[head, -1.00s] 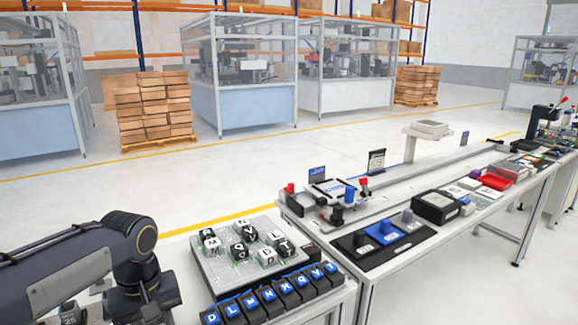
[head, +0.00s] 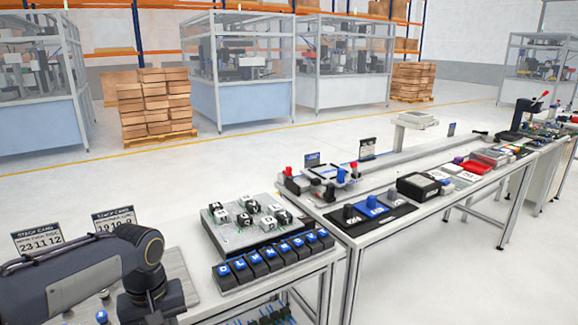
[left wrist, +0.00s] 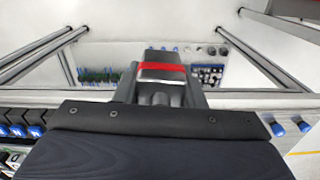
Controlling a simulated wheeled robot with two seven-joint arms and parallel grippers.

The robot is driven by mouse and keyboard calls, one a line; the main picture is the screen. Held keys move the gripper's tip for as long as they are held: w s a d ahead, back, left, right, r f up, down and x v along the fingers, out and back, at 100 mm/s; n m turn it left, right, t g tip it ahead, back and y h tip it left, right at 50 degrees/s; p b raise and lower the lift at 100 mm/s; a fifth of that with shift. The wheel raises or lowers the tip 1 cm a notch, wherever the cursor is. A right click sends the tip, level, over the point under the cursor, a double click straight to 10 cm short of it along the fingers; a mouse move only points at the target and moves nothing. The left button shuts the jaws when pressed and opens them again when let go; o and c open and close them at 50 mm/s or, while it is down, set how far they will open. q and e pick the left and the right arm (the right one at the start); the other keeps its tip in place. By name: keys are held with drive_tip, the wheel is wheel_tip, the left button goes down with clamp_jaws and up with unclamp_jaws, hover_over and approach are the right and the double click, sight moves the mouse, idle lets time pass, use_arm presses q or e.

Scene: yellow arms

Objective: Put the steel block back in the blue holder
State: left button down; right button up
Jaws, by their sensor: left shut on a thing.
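My left gripper (left wrist: 160,88) shows in the left wrist view, shut on the steel block (left wrist: 160,74), a shiny grey piece with a red band along its upper edge. In the head view my left arm comes in at the lower left; its gripper and the block are out of sight there. The blue holder (head: 374,206) stands on a black mat (head: 391,219) on the bench at the right, between a black piece (head: 349,213) and a grey piece (head: 392,195). It is well to the right of my left arm. My right gripper is not in view.
A grey board with letter cubes (head: 246,237) and a row of dark blocks with blue letter tops (head: 270,262) lie on the nearer table. A black box (head: 420,187) stands beyond the mat. Stack cards (head: 38,241) stand at the left.

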use_arm(q)
drive_tip(key=w+d+f+m, duration=0.1)
drive_tip(key=d+f+m, duration=0.1)
drive_tip(key=f, duration=0.7)
drive_tip(key=w+d+f+m, duration=0.1)
drive_tip(key=d+f+m, duration=0.1)
drive_tip(key=f, duration=0.7)
drive_tip(key=shift+w+d+f+m, duration=0.2)
drive_tip(key=shift+m, duration=0.5)
